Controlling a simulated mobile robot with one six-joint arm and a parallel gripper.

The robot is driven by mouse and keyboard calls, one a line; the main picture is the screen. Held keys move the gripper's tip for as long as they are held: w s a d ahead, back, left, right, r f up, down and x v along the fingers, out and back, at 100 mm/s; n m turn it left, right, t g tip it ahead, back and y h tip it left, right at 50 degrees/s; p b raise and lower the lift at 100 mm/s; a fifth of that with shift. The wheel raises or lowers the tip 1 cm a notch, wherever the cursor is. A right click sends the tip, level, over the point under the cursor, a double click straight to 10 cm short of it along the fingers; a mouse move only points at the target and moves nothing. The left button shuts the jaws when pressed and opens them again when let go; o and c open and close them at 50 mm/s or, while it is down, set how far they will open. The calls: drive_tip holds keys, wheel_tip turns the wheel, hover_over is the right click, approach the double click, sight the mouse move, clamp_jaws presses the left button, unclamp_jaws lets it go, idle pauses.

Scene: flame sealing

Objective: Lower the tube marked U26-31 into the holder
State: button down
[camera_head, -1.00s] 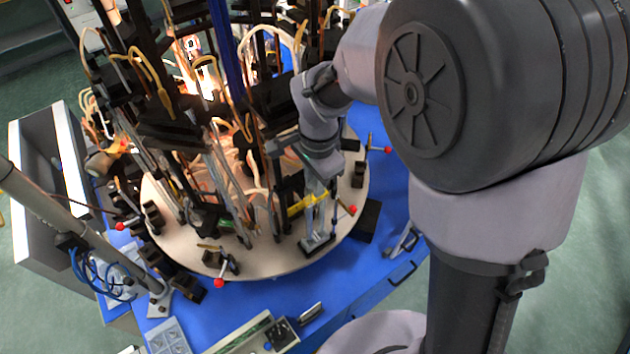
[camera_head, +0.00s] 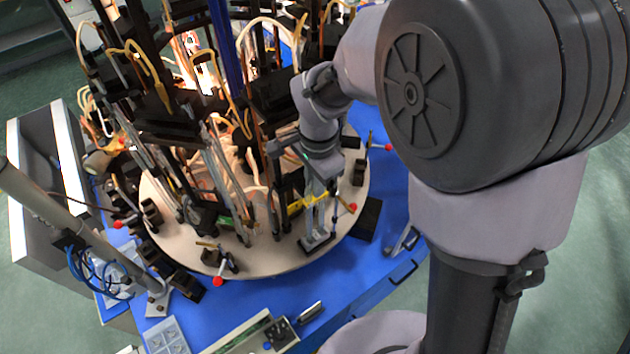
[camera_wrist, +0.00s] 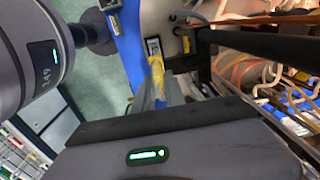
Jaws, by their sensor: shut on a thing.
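My gripper (camera_head: 317,190) points down at the front right of the round turntable (camera_head: 280,262). It is shut on a slim, pale tube, which I can barely tell apart from the grey fingers; the mark U26-31 is not readable. Below the fingers, a small metal-framed holder (camera_head: 316,242) stands near the disc's rim. A yellow piece (camera_head: 297,206) sits beside the fingers at mid-height. In the wrist view my grey fingers (camera_wrist: 160,98) reach toward the yellow piece (camera_wrist: 156,72). The tube's lower end and its contact with the holder cannot be made out.
Tall black frames (camera_head: 165,128) with hoses crowd the turntable to the left and behind. Red-knobbed levers (camera_head: 352,208) ring its rim. The blue table (camera_head: 385,235) has some bare room at the right. A grey pole (camera_head: 85,240) stands at left.

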drive_tip(key=shift+f+b, duration=0.5)
drive_tip(key=shift+f, duration=0.15)
drive_tip(key=c, duration=1.3)
unclamp_jaws()
drive_tip(key=shift+r, duration=0.1)
drive_tip(key=shift+r+p, duration=1.65)
drive_tip(key=shift+r, duration=0.65)
